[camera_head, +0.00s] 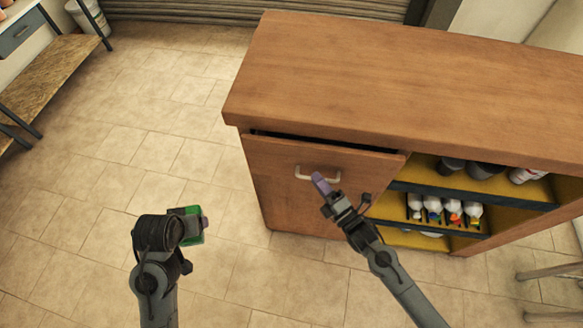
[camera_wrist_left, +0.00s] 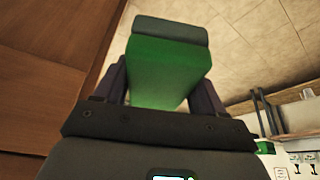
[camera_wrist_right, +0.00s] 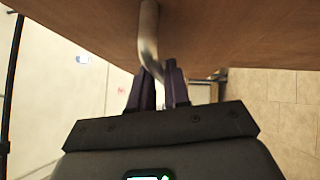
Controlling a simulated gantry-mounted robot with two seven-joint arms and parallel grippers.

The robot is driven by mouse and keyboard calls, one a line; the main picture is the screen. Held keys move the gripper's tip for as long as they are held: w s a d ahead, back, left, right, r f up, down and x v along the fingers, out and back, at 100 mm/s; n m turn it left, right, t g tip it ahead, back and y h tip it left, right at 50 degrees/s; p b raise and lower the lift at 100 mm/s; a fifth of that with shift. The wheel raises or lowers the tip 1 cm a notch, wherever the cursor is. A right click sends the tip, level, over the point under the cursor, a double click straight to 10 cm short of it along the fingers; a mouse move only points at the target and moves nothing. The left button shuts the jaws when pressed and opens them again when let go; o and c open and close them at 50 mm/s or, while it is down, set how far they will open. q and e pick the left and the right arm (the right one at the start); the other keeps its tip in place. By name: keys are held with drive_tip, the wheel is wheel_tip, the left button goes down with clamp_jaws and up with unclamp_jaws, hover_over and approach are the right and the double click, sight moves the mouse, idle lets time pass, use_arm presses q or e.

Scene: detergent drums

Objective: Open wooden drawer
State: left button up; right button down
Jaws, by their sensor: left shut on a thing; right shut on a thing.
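The wooden drawer (camera_head: 283,185) is the left front of a brown cabinet, with a dark gap along its top edge. Its curved metal handle (camera_head: 304,174) is on the upper front. It also shows in the right wrist view (camera_wrist_right: 149,38). My right gripper (camera_head: 321,184) is at the handle's right end, shut on it. In the right wrist view its fingers (camera_wrist_right: 158,85) close around the handle's lower end. My left gripper (camera_head: 197,225) is left of the drawer, away from it, shut on a green object with a grey end (camera_wrist_left: 165,70).
The cabinet top (camera_head: 400,75) is bare. Open shelves (camera_head: 440,190) right of the drawer hold several white bottles (camera_head: 445,209). A wooden bench (camera_head: 50,75) and a white bucket (camera_head: 88,17) are at the far left. The tiled floor (camera_head: 170,150) left of the cabinet is clear. A stool (camera_head: 548,272) is at the right edge.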

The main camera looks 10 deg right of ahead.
use_arm(q)
wheel_tip(320, 180, up, 8)
drive_tip(key=p, duration=0.7)
drive_tip(key=shift+r+p, duration=0.15)
drive_tip(key=shift+p, duration=0.2)
use_arm(e)
drive_tip(key=s+a, duration=0.4)
drive_tip(key=s, duration=0.7)
drive_tip(key=s+a, duration=0.4)
drive_tip(key=s, duration=0.6)
drive_tip(key=shift+s+a, duration=0.15)
drive_tip(key=shift+s, duration=0.25)
drive_tip(key=c, duration=1.2)
unclamp_jaws()
drive_tip(key=shift+o, duration=0.2)
use_arm(q)
drive_tip(key=shift+f+b, duration=0.5)
drive_tip(key=shift+b, duration=0.05)
use_arm(e)
drive_tip(key=v, duration=1.2)
use_arm(q)
drive_tip(key=shift+s+r, duration=0.1)
drive_tip(key=shift+s, duration=0.1)
use_arm(e)
drive_tip(key=shift+s+r, duration=0.1)
